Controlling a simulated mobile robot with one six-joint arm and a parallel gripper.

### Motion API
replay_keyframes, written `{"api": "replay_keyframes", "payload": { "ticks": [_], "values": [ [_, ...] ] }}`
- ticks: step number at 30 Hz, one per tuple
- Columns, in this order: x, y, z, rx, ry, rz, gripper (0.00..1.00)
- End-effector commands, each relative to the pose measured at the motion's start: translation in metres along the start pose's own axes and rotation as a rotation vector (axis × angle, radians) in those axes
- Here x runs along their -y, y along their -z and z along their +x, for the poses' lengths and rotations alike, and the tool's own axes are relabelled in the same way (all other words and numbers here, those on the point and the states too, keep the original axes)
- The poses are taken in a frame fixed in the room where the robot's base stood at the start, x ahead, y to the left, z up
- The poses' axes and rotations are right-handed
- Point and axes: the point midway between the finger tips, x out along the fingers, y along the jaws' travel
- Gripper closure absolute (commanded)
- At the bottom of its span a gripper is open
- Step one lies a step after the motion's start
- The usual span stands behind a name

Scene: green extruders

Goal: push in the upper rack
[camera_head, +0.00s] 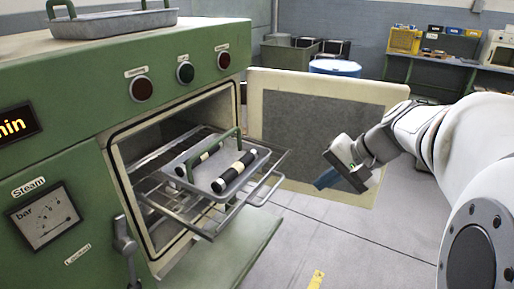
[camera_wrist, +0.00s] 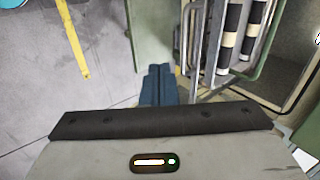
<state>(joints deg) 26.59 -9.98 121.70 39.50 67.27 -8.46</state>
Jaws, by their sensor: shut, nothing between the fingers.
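The upper rack (camera_head: 272,190) is a metal wire rack sticking out of the open oven chamber, with a loop handle at its front. A grey metal tray (camera_head: 255,170) with green handles rests on it and holds two black-and-cream rods (camera_head: 234,172). My gripper (camera_head: 323,181) has blue fingers, shut and empty, to the right of the rack and apart from it, in front of the open door. In the wrist view the shut fingers (camera_wrist: 158,72) point ahead, and the rack's loop handle (camera_wrist: 186,40) is just to their right. The rack's rear is hidden inside the chamber.
The cream oven door (camera_head: 258,90) with a dark grey panel is swung open behind my gripper. The green machine (camera_head: 70,90) fills the left, with another tray (camera_head: 110,24) on top. A yellow floor strip (camera_head: 316,280) lies on the clear grey floor.

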Motion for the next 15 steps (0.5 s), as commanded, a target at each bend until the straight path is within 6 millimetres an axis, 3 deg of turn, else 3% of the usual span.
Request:
{"api": "replay_keyframes", "payload": {
  "ticks": [3, 8, 15],
  "values": [
    [-0.003, 0.019, 0.000, -0.010, 0.064, 0.047, 1.00],
    [0.001, 0.022, 0.013, -0.008, 0.080, 0.053, 1.00],
    [0.005, 0.021, 0.062, -0.004, 0.077, 0.052, 1.00]
  ]
}}
